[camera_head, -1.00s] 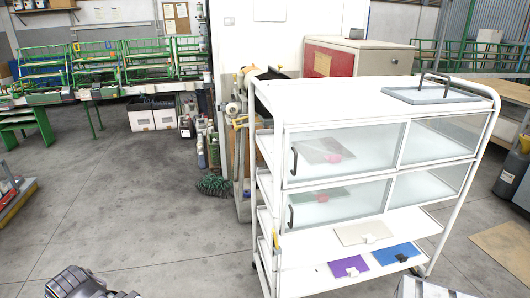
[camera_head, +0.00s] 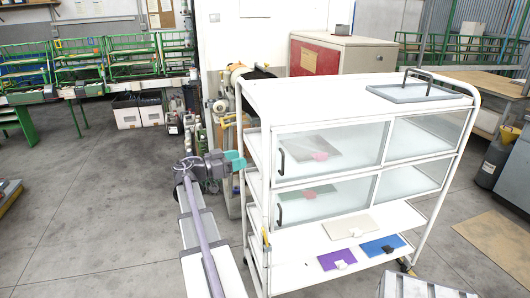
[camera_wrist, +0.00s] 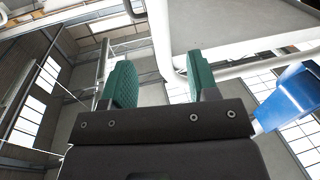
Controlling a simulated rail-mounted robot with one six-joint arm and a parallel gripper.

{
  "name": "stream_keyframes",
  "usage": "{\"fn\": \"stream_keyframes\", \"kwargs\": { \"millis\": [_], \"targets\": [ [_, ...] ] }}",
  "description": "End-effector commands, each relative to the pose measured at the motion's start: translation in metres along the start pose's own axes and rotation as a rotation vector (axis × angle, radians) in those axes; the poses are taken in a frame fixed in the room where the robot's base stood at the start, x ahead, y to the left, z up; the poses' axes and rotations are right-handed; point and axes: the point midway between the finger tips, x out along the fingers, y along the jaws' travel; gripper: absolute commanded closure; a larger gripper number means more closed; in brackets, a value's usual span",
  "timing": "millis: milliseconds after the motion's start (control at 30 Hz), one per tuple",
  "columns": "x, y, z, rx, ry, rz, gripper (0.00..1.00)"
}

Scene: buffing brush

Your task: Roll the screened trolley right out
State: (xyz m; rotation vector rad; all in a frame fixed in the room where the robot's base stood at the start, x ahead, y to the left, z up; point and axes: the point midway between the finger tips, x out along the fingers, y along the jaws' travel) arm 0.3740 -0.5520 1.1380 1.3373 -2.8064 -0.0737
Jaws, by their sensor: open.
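The white screened trolley (camera_head: 340,98) stands on the floor right of centre in the head view, with clear sliding screens (camera_head: 330,148) over its middle shelves. My gripper (camera_head: 237,160), with green fingers, is beside the trolley's left end, close to its white tube frame. In the wrist view my gripper (camera_wrist: 162,78) is open, and a bent white tube (camera_wrist: 161,40) shows between and beyond the fingers. I cannot tell whether they touch it.
A grey tray with a dark handle (camera_head: 413,91) sits on the trolley top. A red and beige cabinet (camera_head: 340,54) stands close behind. A grey bin (camera_head: 497,160) and workbench (camera_head: 490,92) are to the right. Open floor (camera_head: 90,205) lies to the left.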

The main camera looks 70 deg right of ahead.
Motion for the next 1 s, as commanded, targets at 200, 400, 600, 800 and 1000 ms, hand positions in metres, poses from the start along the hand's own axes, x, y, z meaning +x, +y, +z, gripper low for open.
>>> {"fn": "stream_keyframes", "kwargs": {
  "millis": [200,400,600,800,1000],
  "targets": [
    [0.003,0.001,0.001,0.06,-0.004,-0.001,0.46],
    [0.036,0.001,0.001,0.058,-0.006,0.001,0.46],
    [0.083,0.0,0.002,0.057,-0.006,0.0,0.46],
    [0.106,0.0,0.002,0.057,-0.007,-0.002,0.46],
    [0.107,0.001,0.002,0.056,-0.007,-0.003,0.46]
  ]
}}
